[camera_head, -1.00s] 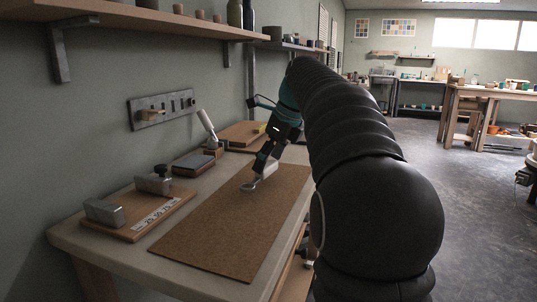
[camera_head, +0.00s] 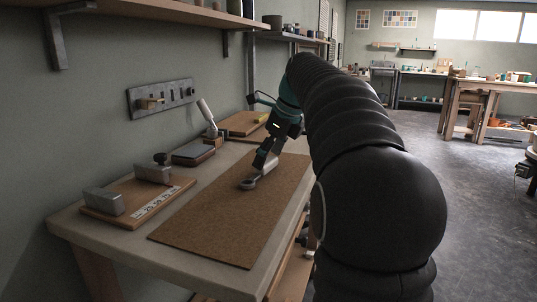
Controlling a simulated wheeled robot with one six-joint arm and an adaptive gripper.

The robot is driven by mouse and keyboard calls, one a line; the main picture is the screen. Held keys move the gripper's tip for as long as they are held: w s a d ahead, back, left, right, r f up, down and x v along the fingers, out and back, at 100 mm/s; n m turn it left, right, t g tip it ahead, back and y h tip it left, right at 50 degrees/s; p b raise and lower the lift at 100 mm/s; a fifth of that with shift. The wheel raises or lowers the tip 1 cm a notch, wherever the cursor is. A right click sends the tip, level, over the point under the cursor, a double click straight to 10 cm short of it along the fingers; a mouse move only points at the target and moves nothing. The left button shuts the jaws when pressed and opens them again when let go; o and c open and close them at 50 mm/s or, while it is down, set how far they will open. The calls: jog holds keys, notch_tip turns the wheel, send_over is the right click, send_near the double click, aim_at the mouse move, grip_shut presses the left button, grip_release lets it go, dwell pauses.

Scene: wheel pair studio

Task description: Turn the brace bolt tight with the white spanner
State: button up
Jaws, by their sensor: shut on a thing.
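A wooden board (camera_head: 122,222) on the left of the table bears two grey metal blocks (camera_head: 103,201) (camera_head: 153,173). A black knob-like part (camera_head: 160,158) stands on the farther block. I cannot tell which part is the brace bolt. The spanner is apart from the board and its blocks.
The brown mat (camera_head: 215,225) covers much of the table (camera_head: 75,226) and is otherwise bare. A panel with fittings (camera_head: 174,105) hangs on the wall below a shelf (camera_head: 170,10).

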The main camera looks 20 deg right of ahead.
jog(key=shift+f, duration=0.25)
jog(key=o, duration=1)
jog(key=shift+o, duration=0.2)
jog(key=shift+r, duration=0.15)
jog(key=v, duration=1.1)
jog(key=shift+s+r, duration=0.2)
jog(key=shift+r, duration=0.15)
jog(key=shift+d, duration=0.1)
